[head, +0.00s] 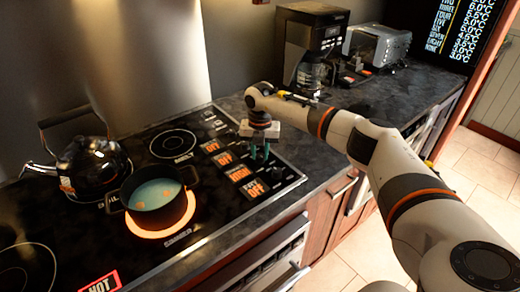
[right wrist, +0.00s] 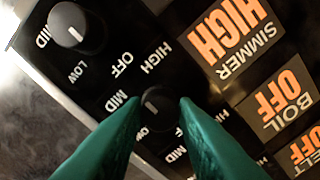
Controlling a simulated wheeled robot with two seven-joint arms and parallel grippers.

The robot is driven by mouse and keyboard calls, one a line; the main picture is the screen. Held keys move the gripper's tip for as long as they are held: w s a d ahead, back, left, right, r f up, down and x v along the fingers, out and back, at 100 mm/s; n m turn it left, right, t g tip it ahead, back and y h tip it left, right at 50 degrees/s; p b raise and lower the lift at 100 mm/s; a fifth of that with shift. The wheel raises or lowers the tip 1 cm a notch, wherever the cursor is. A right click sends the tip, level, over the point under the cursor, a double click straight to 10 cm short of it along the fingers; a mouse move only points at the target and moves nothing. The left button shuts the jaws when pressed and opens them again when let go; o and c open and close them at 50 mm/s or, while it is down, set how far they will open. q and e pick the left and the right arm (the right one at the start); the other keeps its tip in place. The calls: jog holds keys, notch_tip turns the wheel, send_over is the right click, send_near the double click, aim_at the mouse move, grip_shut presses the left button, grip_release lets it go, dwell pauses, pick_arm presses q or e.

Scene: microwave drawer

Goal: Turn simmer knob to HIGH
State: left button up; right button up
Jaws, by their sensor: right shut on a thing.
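The simmer display (right wrist: 235,33) reads HIGH in orange in the right wrist view; in the head view the matching display (head: 238,173) is on the black stove panel. My right gripper (right wrist: 160,103) points down at the panel, its two green fingers closed on either side of a small black knob (right wrist: 155,108) with a pale pointer line. The fingers hide part of the knob and its labels. In the head view my right gripper (head: 260,153) is over the knob row and covers the held knob. My left gripper is in neither view.
Another black knob (right wrist: 77,28) sits nearby, and the boil display (right wrist: 287,103) reads OFF. A pot (head: 158,205) with bluish liquid stands on a glowing burner beside a black kettle (head: 90,168). A coffee maker (head: 310,45) and toaster oven (head: 376,46) stand at the back.

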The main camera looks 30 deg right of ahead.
aim_at(260, 156)
jog(key=m+p, duration=0.2)
jog(key=m, duration=0.3)
jog(key=shift+m, duration=0.7)
jog(key=o, duration=1)
jog(key=shift+r, duration=0.15)
notch_tip(260, 156, up, 12)
jog(key=b, duration=0.3)
jog(key=shift+f, duration=0.2)
